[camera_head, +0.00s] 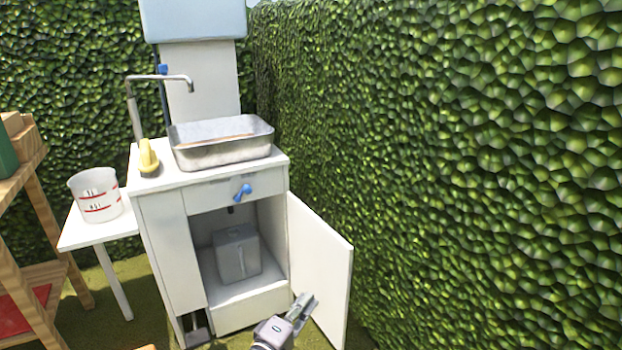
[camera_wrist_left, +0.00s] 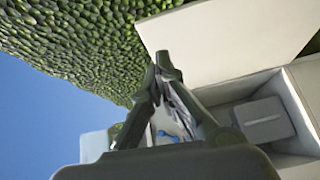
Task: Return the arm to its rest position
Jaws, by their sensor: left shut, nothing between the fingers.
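My left gripper (camera_head: 303,308) is low in the head view, in front of the cabinet's open right side and close to the open white door (camera_head: 325,265). Its fingers are shut with nothing between them, and they fill the middle of the left wrist view (camera_wrist_left: 160,75). The white cabinet (camera_head: 168,235) stands open, with a grey box-shaped container (camera_head: 237,252) inside. That container also shows in the left wrist view (camera_wrist_left: 264,119). My right gripper is in neither view.
A metal basin (camera_head: 222,153) and a yellow object (camera_head: 148,158) sit on the cabinet top beside a faucet (camera_head: 160,78). A white bucket (camera_head: 96,194) stands on a side table (camera_head: 85,236). A wooden shelf (camera_head: 40,215) is at left. A hedge (camera_head: 450,150) closes the right side.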

